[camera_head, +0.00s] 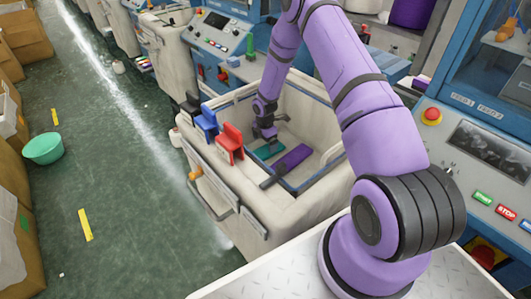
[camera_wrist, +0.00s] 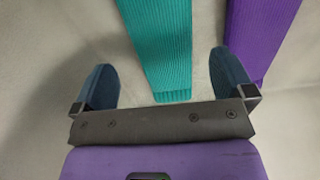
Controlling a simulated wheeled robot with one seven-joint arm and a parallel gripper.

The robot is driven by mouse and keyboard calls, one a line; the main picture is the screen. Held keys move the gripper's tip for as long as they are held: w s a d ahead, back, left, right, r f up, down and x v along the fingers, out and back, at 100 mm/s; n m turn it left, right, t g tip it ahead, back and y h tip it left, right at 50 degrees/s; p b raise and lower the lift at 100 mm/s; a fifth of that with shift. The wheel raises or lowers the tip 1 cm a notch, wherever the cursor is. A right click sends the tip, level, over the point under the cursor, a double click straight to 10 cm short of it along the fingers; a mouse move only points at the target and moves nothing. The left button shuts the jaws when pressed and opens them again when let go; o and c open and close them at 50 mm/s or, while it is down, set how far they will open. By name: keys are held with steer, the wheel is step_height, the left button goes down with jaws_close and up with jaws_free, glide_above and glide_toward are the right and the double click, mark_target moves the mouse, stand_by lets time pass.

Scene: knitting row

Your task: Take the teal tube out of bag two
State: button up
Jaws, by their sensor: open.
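The teal tube (camera_head: 266,151) lies flat inside the near cloth bag (camera_head: 290,222), beside a purple tube (camera_head: 289,162). In the wrist view the ribbed teal tube (camera_wrist: 160,45) runs up the middle and the purple tube (camera_wrist: 257,35) lies to its right. My gripper (camera_wrist: 160,78) is open and empty, its two blue fingers apart. The near end of the teal tube shows between the fingers, and I cannot tell the height between them. In the head view my gripper (camera_head: 266,137) is down inside the bag, at the left end of the teal tube.
Red (camera_head: 229,144), blue (camera_head: 207,121) and black (camera_head: 191,104) clips stand on the bag's left rim. The bag's walls surround my gripper. Another bag (camera_head: 165,48) stands behind. A blue machine with a control panel (camera_head: 226,38) stands beyond. A green bowl (camera_head: 43,147) sits on the floor.

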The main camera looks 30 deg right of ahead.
mark_target(266, 150)
step_height(266, 150, down, 5)
steer(key=shift+s+d+r, duration=0.1)
steer(key=shift+r, duration=0.05)
steer(key=c, duration=0.9)
